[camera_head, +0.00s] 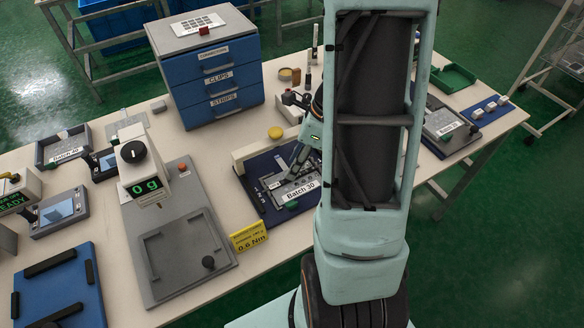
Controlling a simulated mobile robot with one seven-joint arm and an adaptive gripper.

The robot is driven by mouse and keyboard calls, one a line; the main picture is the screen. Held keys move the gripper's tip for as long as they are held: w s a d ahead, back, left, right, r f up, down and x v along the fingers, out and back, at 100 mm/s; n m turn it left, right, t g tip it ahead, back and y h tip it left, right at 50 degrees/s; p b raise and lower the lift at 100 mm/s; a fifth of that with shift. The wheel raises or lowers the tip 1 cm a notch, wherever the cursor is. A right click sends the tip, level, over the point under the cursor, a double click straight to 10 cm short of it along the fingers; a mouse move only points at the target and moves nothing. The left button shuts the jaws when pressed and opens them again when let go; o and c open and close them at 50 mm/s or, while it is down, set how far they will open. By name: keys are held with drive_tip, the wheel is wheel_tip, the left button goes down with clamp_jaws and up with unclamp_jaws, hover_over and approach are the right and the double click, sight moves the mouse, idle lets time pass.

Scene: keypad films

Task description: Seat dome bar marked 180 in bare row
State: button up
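My gripper (293,174) points down over the grey keypad plate in the Batch 30 fixture (262,208), at the middle of the table. Its fingers are small and dark here, so I cannot tell whether they are open or shut, or whether they hold a bar. The fixture has a dark blue base and a white "Batch 30" label (301,191). My arm covers its right side. I cannot make out a dome bar marked 180 or a bare row at this size.
A blue drawer cabinet (216,84) stands behind. A blue mat (60,290) lies front left. A green tray (453,78) is at the right.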

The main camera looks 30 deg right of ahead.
drive_tip(key=v, duration=0.9)
drive_tip(key=shift+w+d, duration=0.1)
